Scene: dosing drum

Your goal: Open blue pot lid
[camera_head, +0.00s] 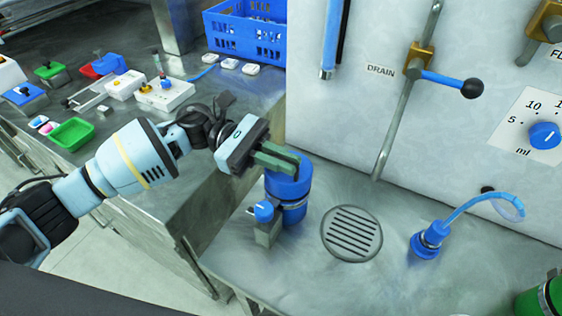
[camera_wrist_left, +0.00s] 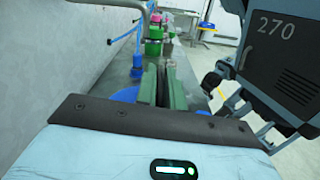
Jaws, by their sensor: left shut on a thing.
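The blue pot (camera_head: 293,211) stands upright on the metal counter, left of the round drain grate. Its blue lid (camera_head: 288,186) is on top of it, and I cannot tell whether it is seated or slightly raised. My left gripper (camera_head: 284,161) reaches in from the left with its green fingers at the top of the lid, shut on it. The lid's gripped part is hidden by the fingers. In the left wrist view, the green fingers (camera_wrist_left: 163,88) are close together, with blue lid edges (camera_wrist_left: 127,95) showing beside them. My right gripper is not in view.
A small block with a blue knob (camera_head: 264,211) stands close in front of the pot. The drain grate (camera_head: 352,233), a blue nozzle with a hose (camera_head: 430,240) and a green container (camera_head: 545,299) lie to the right. A wall panel with a drain lever (camera_head: 445,80) rises behind.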

